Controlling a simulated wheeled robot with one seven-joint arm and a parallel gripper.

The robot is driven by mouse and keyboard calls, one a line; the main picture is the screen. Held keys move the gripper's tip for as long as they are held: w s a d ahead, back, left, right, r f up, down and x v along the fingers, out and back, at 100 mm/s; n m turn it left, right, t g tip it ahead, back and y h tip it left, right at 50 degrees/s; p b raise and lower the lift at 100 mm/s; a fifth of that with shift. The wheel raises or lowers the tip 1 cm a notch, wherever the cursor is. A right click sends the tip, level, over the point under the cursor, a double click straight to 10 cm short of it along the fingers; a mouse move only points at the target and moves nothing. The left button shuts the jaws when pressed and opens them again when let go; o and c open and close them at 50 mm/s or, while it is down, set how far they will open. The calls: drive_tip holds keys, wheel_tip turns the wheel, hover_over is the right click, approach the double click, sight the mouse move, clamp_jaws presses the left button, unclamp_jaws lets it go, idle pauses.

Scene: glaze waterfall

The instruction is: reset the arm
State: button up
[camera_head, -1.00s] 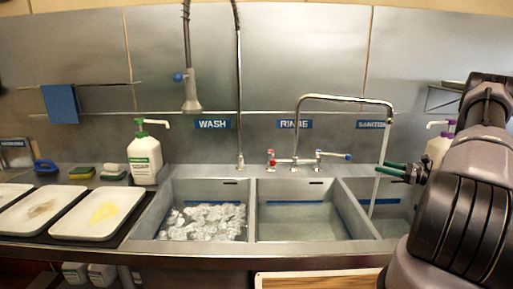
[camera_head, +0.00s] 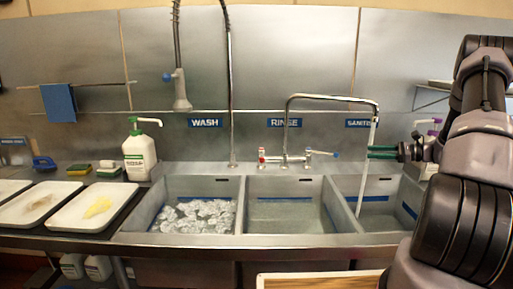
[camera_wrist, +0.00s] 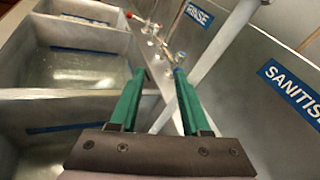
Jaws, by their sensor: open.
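My gripper (camera_head: 384,152) is in front of the tap's falling stream, above the sanitize basin (camera_head: 392,205) at the right. In the wrist view its two green fingers (camera_wrist: 158,98) are apart with nothing held between them. The pale stream or spout (camera_wrist: 208,65) crosses the wrist view behind the fingers. My dark arm fills the right side of the head view.
The wash basin (camera_head: 196,216) holds suds, and the rinse basin (camera_head: 285,212) is in the middle. The rinse tap (camera_head: 285,150) stands behind. A white pump bottle (camera_head: 139,156), sponges (camera_head: 78,170) and trays (camera_head: 92,208) are at the left.

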drive_tip(key=s+a+r+n+g+h, duration=0.3)
drive_tip(key=s+a+r+n, duration=0.1)
drive_tip(key=s+a+r, duration=0.4)
drive_tip(key=s+a+r+n+g+h, duration=0.25)
drive_tip(key=s+a+r+n, duration=0.25)
drive_tip(key=a+r, duration=0.45)
drive_tip(key=s+a+r+n+t+h, duration=0.1)
drive_tip(key=s+r+n+t+h, duration=0.1)
drive_tip(key=s, duration=0.8)
drive_tip(key=s+a+r+n+t+h, duration=0.2)
drive_tip(key=s+r, duration=0.4)
drive_tip(key=s, duration=0.5)
drive_tip(key=shift+a+r+n+t+h, duration=0.2)
drive_tip(key=shift+r+n+t+h, duration=0.2)
drive_tip(key=shift+n+t+h, duration=0.7)
drive_tip(key=shift+g+h, duration=0.25)
drive_tip(key=shift+g, duration=0.1)
idle(2.7)
